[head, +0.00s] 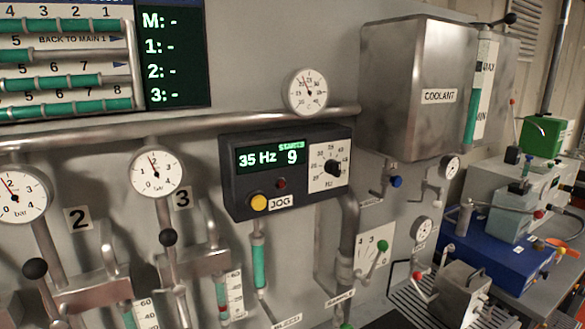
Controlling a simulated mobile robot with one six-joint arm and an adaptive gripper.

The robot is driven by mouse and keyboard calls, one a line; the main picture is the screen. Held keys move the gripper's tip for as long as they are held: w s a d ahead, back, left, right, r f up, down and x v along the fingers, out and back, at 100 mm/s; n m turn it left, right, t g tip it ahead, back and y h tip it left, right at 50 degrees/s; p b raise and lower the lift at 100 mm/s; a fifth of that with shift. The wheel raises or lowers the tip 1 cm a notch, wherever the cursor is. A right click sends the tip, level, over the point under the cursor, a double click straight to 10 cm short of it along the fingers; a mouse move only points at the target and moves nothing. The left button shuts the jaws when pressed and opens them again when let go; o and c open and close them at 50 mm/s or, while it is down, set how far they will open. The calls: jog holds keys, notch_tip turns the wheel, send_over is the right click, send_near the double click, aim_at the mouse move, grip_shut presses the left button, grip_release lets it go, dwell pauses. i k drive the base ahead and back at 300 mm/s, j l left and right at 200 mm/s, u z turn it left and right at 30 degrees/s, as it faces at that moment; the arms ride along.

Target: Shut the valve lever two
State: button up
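The number 2 plate (78,219) is on the grey panel at the lower left. Just below and left of it is a lever with a black ball knob (35,268). Its rod runs down to the right toward a metal valve body (95,291), and its lower end is cut off by the frame. A pressure gauge in bar (18,195) sits above this lever, with its needle left of the top. The number 3 plate (182,196) has a similar black-knobbed lever (168,237) standing nearly upright. My gripper is not in view.
A dark control box (290,172) reads 35 Hz and 9, with a yellow JOG button. A horizontal pipe (200,127) crosses the panel above. A metal coolant tank (408,90) juts out at right. A bench with blue and green equipment (500,245) stands farther right.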

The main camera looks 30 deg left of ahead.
aim_at(35, 268)
jog(key=u, duration=2.65)
